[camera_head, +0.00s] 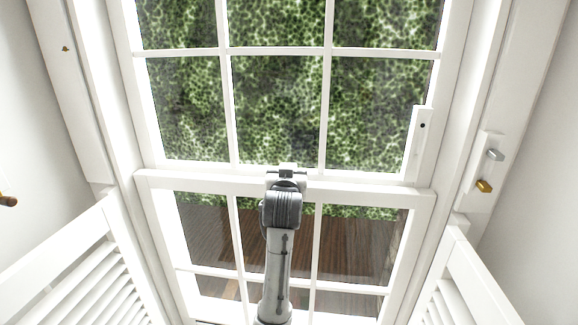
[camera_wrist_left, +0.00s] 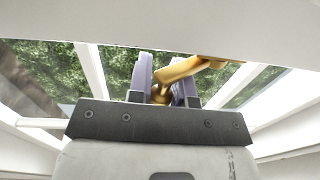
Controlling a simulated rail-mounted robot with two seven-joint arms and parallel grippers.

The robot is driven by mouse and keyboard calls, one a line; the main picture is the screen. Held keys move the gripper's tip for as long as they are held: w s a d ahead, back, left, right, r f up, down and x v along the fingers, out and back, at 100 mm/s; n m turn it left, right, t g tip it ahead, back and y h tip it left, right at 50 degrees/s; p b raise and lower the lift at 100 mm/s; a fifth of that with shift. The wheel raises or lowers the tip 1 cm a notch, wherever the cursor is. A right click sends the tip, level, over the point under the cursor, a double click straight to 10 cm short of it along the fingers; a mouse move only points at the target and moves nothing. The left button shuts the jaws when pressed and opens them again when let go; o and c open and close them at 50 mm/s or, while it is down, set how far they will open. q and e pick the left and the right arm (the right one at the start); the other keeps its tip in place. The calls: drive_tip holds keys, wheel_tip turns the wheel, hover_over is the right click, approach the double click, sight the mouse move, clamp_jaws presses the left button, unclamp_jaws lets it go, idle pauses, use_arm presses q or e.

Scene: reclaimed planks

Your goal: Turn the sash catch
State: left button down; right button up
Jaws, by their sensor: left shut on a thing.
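The sash catch shows as a brass lever (camera_wrist_left: 186,69) in the left wrist view, rising to the right from between my fingers. My left gripper (camera_wrist_left: 163,90) is shut on its lower part, with a pale purple finger on either side. In the head view my left gripper (camera_head: 287,173) is at the window's meeting rail (camera_head: 365,190), near its middle, and hides the catch. The upper sash (camera_head: 282,51) and lower sash (camera_head: 308,283) are white with several panes. My right gripper is not in view.
White louvred shutters stand at the lower left (camera_head: 75,285) and lower right (camera_head: 447,305). A silver piece (camera_head: 495,154) and a brass piece (camera_head: 484,186) sit on the right frame. A brass knob (camera_head: 8,201) is at the far left. The glass around my arm is clear.

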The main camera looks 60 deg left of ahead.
use_arm(q)
drive_tip(key=m+t+h, duration=0.1)
drive_tip(key=s+m+t+h+p, duration=0.1)
drive_tip(key=t, duration=0.1)
drive_tip(key=m+t+h+p, duration=0.1)
drive_tip(key=h, duration=0.1)
drive_tip(key=shift+s+d+r+m, duration=0.15)
drive_tip(key=shift+d+m, duration=0.1)
drive_tip(key=shift+m, duration=0.15)
drive_tip(key=shift+s+f+m+t+h+b, duration=0.1)
drive_tip(key=shift+s+m+t+h+b, duration=0.5)
drive_tip(key=shift+m+h, duration=1.05)
drive_tip(key=shift+s+f+m+t+h+b, duration=0.1)
drive_tip(key=shift+s+m+t+h+b, duration=0.5)
drive_tip(key=shift+h, duration=1.6)
drive_tip(key=shift+s+f+m+t+h+b, duration=0.25)
drive_tip(key=shift+m+t+h, duration=0.55)
drive_tip(key=shift+m+h, duration=1)
drive_tip(key=shift+w+d+r+h, duration=0.1)
drive_tip(key=shift+r+h, duration=0.1)
drive_tip(key=shift+h, duration=0.15)
drive_tip(key=c, duration=1.3)
unclamp_jaws()
